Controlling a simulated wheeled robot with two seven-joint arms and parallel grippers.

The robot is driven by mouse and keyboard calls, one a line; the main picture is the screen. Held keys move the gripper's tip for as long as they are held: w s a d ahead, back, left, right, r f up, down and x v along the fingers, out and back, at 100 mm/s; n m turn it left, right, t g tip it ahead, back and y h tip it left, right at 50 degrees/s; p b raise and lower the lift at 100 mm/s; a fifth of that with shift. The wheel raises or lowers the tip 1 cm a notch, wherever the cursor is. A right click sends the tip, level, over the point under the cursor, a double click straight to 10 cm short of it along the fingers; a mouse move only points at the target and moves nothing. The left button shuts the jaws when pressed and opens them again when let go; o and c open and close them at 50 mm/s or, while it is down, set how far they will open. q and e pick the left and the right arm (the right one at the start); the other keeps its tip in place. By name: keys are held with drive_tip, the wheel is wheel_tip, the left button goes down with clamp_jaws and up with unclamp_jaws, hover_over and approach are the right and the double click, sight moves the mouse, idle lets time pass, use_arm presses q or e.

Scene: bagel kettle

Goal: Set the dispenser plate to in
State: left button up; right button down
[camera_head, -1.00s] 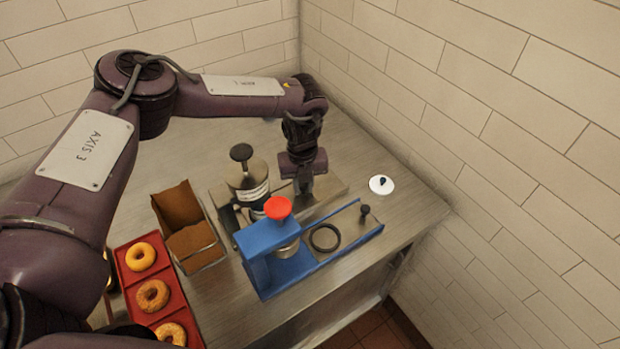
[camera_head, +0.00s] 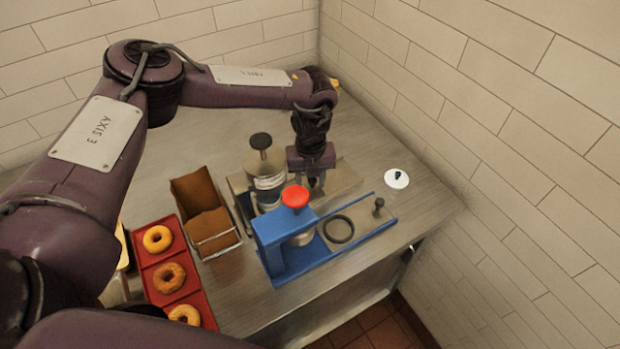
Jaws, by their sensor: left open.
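The blue dispenser (camera_head: 277,248) with a red knob (camera_head: 295,197) stands near the front edge of the metal table. Its sliding plate, with a dark ring-shaped hole (camera_head: 338,229) and a small black knob (camera_head: 379,206), extends to the right of the blue body along the rail. My left gripper (camera_head: 316,186) points down behind the dispenser, above the metal base of the grey canister device. It is apart from the plate's knob, to its upper left. The gap between its fingers is hard to make out. My right gripper does not show.
A grey canister with a black knob (camera_head: 261,141) stands behind the dispenser. A brown box (camera_head: 199,193) with a wire front and a red tray (camera_head: 150,258) of bagels lie to the left. A white lid (camera_head: 396,179) lies at right, near the tiled wall.

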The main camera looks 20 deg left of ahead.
use_arm(q)
wheel_tip(320, 180, up, 8)
drive_tip(key=shift+a+f+b, duration=0.1)
drive_tip(key=shift+f+b, duration=0.15)
drive_tip(key=shift+b, duration=0.85)
